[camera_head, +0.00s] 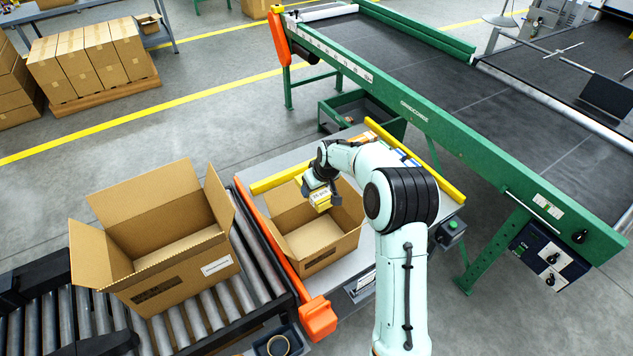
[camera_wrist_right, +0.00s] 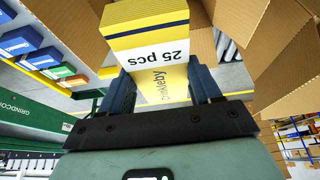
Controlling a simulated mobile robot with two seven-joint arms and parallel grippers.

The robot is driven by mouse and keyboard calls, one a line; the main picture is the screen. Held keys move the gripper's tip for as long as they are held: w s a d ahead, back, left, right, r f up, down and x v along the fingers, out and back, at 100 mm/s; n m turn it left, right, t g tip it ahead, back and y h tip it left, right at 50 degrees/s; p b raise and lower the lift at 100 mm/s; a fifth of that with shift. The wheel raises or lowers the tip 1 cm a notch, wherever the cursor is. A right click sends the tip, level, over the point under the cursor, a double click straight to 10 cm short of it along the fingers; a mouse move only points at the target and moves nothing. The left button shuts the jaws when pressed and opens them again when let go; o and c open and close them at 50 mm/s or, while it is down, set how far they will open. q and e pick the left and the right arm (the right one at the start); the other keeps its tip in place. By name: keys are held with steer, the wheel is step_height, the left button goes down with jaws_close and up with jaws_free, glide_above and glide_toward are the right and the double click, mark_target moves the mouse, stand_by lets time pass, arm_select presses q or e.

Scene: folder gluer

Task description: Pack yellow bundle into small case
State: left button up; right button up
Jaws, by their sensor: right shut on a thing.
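The yellow bundle (camera_head: 320,203) has a white label reading "25 pcs" and is in my right gripper (camera_head: 322,192). In the right wrist view the bundle (camera_wrist_right: 150,40) sits between the two dark fingers of the gripper (camera_wrist_right: 163,88), which are shut on it. The small case (camera_head: 334,252) is an open cardboard box on the grey table. In the head view the bundle appears over the case's opening; its exact height is hard to tell. Cardboard flaps (camera_wrist_right: 290,60) lie close beside the bundle in the right wrist view. My left gripper is not in view.
A larger open carton (camera_head: 165,270) stands on the roller conveyor (camera_head: 250,290) at left. Orange (camera_head: 268,240) and yellow (camera_head: 280,178) rails edge the table. Blue, green and orange bundles (camera_wrist_right: 38,58) show in the wrist view. The green-framed belt machine (camera_head: 450,125) stands behind.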

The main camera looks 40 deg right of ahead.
mark_target(327, 201)
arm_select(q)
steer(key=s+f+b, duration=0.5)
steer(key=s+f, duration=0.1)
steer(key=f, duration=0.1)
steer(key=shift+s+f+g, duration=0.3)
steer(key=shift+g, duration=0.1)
arm_select(e)
step_height(327, 201, down, 14)
steer(key=shift+f, duration=0.2)
steer(key=o, duration=1.5)
steer(key=shift+s+r, duration=0.1)
steer(key=b+v, duration=0.1)
steer(key=v, duration=1.2)
steer(key=shift+r, duration=0.1)
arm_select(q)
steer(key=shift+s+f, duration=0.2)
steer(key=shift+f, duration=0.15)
